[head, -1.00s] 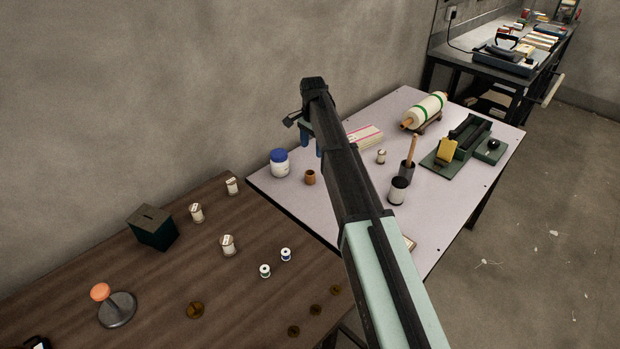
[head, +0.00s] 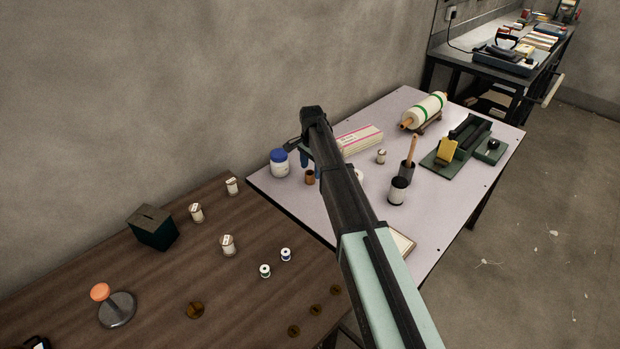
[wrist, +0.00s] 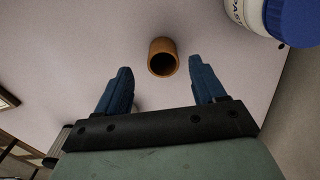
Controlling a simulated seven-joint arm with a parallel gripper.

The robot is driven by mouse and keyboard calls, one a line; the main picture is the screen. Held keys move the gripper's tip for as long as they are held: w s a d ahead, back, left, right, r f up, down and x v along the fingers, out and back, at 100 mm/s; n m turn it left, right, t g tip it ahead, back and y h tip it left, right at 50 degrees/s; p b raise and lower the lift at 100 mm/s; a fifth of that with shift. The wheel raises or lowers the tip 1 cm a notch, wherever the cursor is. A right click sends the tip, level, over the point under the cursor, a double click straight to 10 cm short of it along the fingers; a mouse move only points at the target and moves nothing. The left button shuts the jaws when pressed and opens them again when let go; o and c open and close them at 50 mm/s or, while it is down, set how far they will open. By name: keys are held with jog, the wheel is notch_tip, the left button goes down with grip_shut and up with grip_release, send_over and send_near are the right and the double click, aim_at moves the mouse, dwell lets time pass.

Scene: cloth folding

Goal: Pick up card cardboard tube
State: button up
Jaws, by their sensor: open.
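The cardboard tube (head: 310,177) is a short brown hollow cylinder on the light table. It stands near the white jar with the blue lid. In the wrist view the tube (wrist: 163,57) shows its dark open end, just beyond and between my fingertips. My gripper (wrist: 158,77) is open and empty, with one blue finger on each side of the line to the tube. In the head view my gripper (head: 311,165) is above and close to the tube, partly hidden by my arm. I cannot tell the exact height gap.
The blue-lidded jar (head: 279,165) stands close to the tube; it also shows at the wrist view's top right (wrist: 270,18). A long box (head: 360,140), a black cup (head: 398,190) and a rolled cylinder (head: 426,109) share the light table (head: 440,215). A brown table (head: 160,290) adjoins it.

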aim_at(310, 177)
jog(key=f, duration=0.4)
jog(key=shift+a+f, duration=0.15)
jog(key=shift+a, duration=0.1)
jog(key=c, duration=1.1)
